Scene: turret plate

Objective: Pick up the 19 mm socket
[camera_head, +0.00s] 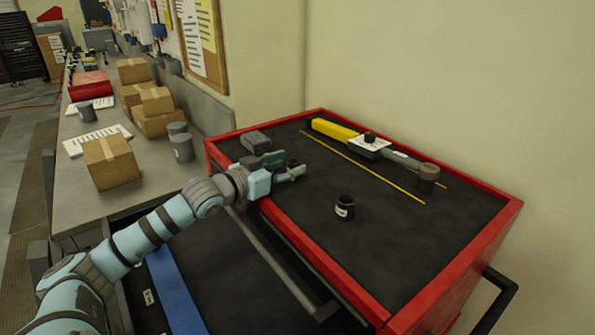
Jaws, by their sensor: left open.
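A short black socket (345,207) with a small white label stands upright on the dark top of the red tool cart (450,262); the marking on it is too small to read, so I cannot confirm its size. My left gripper (296,170) reaches in over the cart's left edge, above and left of this socket in the picture. It is open, apart from the socket, and its fingers look empty. My right gripper is not in view.
A grey block (256,141) sits at back left. The front is clear.

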